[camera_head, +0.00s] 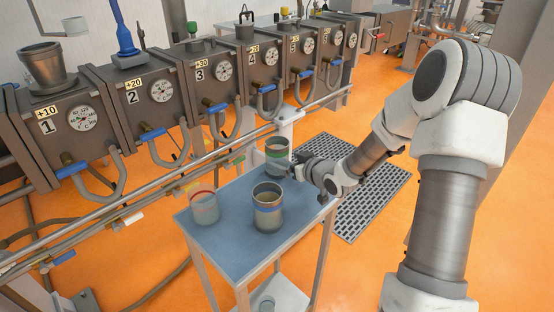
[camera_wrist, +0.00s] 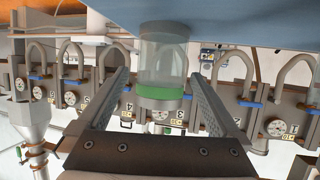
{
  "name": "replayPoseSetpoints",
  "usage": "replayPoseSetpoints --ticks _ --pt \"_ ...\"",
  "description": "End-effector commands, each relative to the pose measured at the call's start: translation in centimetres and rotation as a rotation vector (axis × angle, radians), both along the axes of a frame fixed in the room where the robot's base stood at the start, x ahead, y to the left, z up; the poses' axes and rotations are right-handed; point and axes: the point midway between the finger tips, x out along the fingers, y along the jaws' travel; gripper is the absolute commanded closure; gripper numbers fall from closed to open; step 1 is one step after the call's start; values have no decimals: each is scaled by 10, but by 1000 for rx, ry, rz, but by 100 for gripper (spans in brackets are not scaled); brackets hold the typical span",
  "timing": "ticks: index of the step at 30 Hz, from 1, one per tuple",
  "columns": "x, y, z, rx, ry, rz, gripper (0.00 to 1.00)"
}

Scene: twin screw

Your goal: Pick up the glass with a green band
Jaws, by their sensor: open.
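The glass with a green band (camera_head: 277,153) stands upright near the back edge of the small blue-grey table (camera_head: 238,248). My gripper (camera_head: 298,168) is just to the right of this glass, low over the table. In the wrist view, which is upside down, the same glass (camera_wrist: 161,92) appears between the two finger lines of my gripper (camera_wrist: 158,75). The fingers are open, with a gap visible on both sides of the glass. How far the fingertips reach along the glass is hard to tell.
A glass with a blue band (camera_head: 267,211) stands in front of the green-banded one, and a glass with a red band (camera_head: 204,207) stands to the left. Metal pipes (camera_head: 165,200) and a row of numbered machines (camera_head: 155,92) run behind the table. The table's front is clear.

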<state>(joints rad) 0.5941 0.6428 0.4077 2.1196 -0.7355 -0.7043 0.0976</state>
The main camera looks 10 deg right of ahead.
Motion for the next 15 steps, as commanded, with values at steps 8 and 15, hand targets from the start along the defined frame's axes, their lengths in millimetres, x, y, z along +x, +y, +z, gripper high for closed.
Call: replayPoseSetpoints --ticks 8,15 --pt "30 16 -8 1 -1 3 0" --pt "47 21 -15 0 0 0 0"
